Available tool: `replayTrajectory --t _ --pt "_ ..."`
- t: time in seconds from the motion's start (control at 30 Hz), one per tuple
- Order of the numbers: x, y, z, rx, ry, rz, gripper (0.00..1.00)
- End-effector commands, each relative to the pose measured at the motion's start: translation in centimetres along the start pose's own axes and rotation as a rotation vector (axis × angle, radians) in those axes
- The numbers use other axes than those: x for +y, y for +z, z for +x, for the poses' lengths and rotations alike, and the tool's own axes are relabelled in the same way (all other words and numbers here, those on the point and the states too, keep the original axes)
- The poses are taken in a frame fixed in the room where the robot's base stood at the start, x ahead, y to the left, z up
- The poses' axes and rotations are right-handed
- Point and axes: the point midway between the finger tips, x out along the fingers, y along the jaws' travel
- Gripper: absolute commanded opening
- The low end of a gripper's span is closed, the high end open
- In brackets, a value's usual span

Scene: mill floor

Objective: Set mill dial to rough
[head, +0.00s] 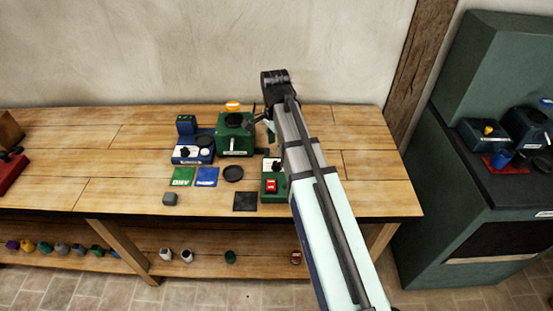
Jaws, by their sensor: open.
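A green box-shaped machine (235,143) with a dark round top and a small white label on its front stands on the wooden table. It looks like the mill, but I cannot make out a dial or its setting. My gripper (256,121) is open at the machine's right side, close to its upper right edge. I cannot tell whether it touches. My arm comes in from the lower right and covers part of the table. A second green unit (270,194) with a red switch (271,186) stands in front, partly hidden by my arm.
The table's left half is mostly clear.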

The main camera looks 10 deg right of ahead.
Motion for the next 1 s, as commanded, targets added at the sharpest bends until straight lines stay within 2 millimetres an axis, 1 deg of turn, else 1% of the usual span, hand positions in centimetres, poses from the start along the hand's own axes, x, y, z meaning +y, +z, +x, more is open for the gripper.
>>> replayTrajectory --t 0.1,0.3,0.5,0.7,1.0 --pt "0.1 0.0 1.8 -0.001 0.002 0.000 0.56" --pt "0.1 0.0 4.8 -0.001 0.002 0.000 0.56" --pt "0.0 0.0 6.9 0.000 0.001 0.000 0.56" --pt "0.0 0.0 8.0 0.000 -0.001 0.000 0.56" --pt "0.0 0.0 8.1 0.000 -0.001 0.000 0.56"
